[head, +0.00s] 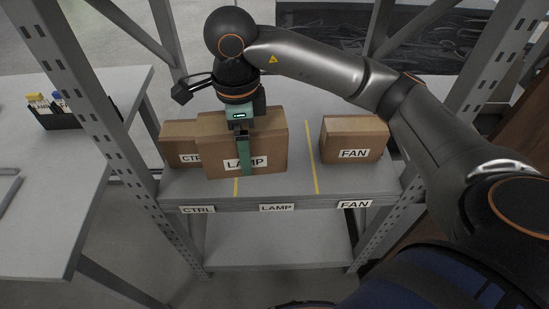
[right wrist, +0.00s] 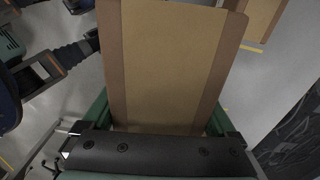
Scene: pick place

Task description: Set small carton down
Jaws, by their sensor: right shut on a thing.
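A brown carton labelled LAMP (head: 215,150) is held by my right gripper (head: 244,150), which comes down from above. One green finger lies over the carton's front face. In the right wrist view the carton (right wrist: 170,60) fills the middle between the green fingers (right wrist: 158,118). In the head view it hangs over or rests on the shelf board (head: 285,190), covering part of the left yellow line. I cannot tell whether its base touches the board. My left gripper is not seen in the head view, and I cannot make it out in the right wrist view.
A CTRL carton (head: 178,143) stands left of and partly behind the LAMP carton. A FAN carton (head: 354,140) stands right of the right yellow line (head: 311,157). Shelf-edge labels read CTRL, LAMP (head: 276,208) and FAN. Grey posts (head: 108,110) frame both sides.

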